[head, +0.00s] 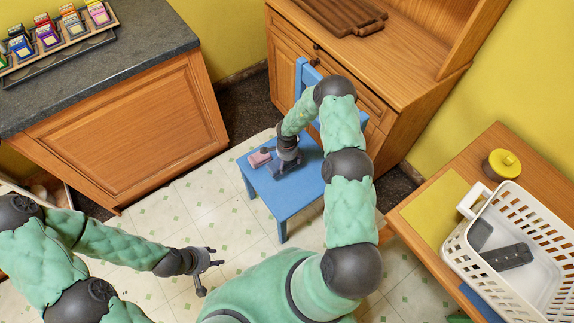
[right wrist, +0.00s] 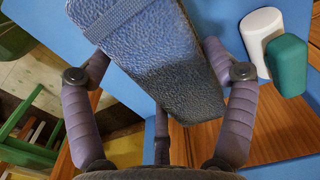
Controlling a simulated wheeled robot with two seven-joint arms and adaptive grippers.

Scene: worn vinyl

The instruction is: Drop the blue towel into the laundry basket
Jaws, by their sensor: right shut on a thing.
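The blue towel (right wrist: 150,50) shows in the right wrist view as a thick, folded, textured blue-grey bundle with a band across it. My right gripper (right wrist: 160,85) has its fingers on both sides of the towel and is shut on it. In the head view the right gripper (head: 286,168) is over the blue chair seat (head: 290,198), and I cannot clearly make out the towel there. The white laundry basket (head: 462,247) stands on the wooden table at the right, with dark grey things inside. My left gripper (head: 209,271) is open and empty above the floor.
A pink object (head: 260,158) lies on the seat beside my right gripper. White (right wrist: 262,30) and teal (right wrist: 288,65) objects show in the wrist view. A yellow-lidded container (head: 503,164) stands behind the basket. A wooden cabinet (head: 400,70) is behind the chair; a counter (head: 130,65) is left.

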